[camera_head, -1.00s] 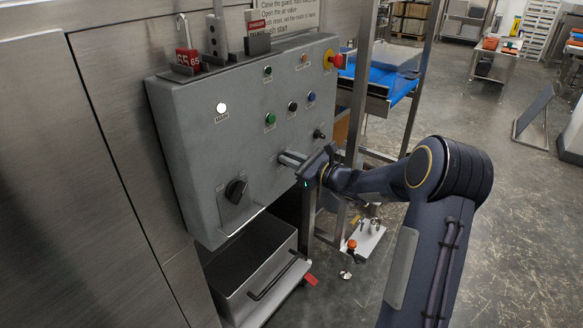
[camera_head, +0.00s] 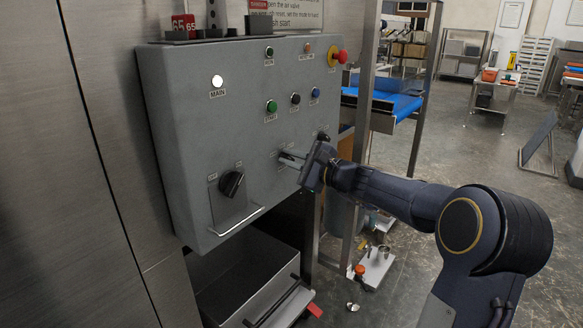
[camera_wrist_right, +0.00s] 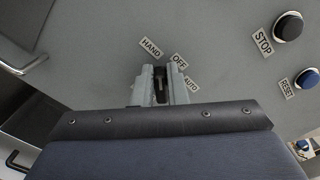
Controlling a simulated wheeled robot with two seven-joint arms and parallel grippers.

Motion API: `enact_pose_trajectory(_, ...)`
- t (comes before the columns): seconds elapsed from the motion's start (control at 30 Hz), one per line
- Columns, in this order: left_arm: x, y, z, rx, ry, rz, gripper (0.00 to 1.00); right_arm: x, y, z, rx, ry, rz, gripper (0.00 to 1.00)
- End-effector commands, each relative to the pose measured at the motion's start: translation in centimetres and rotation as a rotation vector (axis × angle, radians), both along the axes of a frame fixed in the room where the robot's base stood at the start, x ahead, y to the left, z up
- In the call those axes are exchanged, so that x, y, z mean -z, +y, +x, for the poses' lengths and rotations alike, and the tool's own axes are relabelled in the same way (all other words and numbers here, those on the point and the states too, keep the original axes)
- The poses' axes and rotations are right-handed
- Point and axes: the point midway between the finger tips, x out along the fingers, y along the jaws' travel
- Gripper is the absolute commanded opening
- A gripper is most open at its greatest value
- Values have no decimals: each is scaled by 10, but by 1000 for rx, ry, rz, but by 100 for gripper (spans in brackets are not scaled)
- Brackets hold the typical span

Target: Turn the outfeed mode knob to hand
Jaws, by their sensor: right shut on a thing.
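The outfeed mode knob (camera_wrist_right: 160,86) is a small dark knob on the grey control panel (camera_head: 185,110). In the right wrist view it sits between the two fingers of my right gripper (camera_wrist_right: 160,92), which is shut on it. The labels HAND (camera_wrist_right: 150,47), OFF (camera_wrist_right: 179,61) and AUTO (camera_wrist_right: 191,86) fan around it. The fingers hide much of the knob, so I cannot tell exactly which label it points at. In the head view my right gripper (camera_head: 284,160) reaches the panel's lower right, and the knob is hidden there. My left gripper is not in view.
A larger black rotary switch (camera_head: 231,183) sits lower left on the panel above a metal handle (camera_head: 236,221). A green button (camera_head: 271,106), a blue button (camera_head: 315,92) and a red emergency stop (camera_head: 341,57) are above. A metal bin (camera_head: 225,290) stands below.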

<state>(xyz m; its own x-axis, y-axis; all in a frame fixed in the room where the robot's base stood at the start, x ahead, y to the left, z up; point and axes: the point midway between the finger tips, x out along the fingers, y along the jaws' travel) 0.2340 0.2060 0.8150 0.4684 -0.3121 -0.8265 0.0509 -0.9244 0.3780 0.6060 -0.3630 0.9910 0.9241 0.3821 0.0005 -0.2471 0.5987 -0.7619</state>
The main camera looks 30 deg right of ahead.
Motion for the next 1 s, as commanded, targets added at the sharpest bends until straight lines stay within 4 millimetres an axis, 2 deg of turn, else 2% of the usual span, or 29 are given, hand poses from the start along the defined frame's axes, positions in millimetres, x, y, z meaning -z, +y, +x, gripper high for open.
enact_pose_trajectory(0.5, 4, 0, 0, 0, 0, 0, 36, 0, 1, 0, -1, -9, -22, 0)
enact_pose_trajectory(0.53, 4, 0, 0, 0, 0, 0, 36, 0, 1, 0, -1, -9, -22, 14)
enact_pose_trajectory(0.7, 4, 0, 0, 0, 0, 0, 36, 0, 1, 0, -1, -9, -21, 35)
enact_pose_trajectory(1.0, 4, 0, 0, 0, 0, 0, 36, 0, -1, -2, 0, -8, -20, 35)
